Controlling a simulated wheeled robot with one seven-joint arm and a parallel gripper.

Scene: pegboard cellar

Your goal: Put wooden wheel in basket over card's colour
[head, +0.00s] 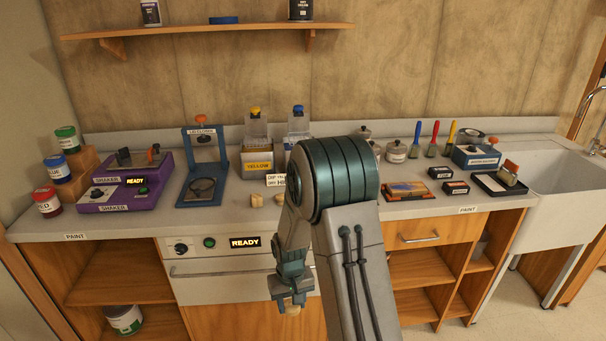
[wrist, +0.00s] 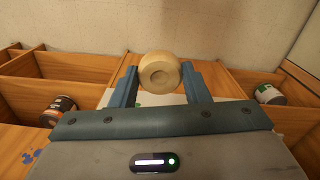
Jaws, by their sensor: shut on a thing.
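My gripper (head: 287,301) hangs low in front of the counter and the oven-like unit. It is shut on a pale wooden wheel (wrist: 160,72), which shows clearly between the fingers in the wrist view. In the head view only a bit of the wheel (head: 293,310) shows below the fingers. A basket with a yellow knob (head: 256,128) stands over the tank labelled YELLOW (head: 258,164). A basket with a blue knob (head: 298,123) stands to its right; my arm hides most of its tank. A small white card (head: 276,180) stands before the tanks; its text is only partly readable.
Two small wooden pieces (head: 257,200) lie on the counter. A blue clamp stand (head: 204,165) and purple shakers (head: 124,180) stand left. Brushes (head: 433,140), black-labelled boxes (head: 455,187) and a sink (head: 560,165) are right. Open shelves lie below the counter.

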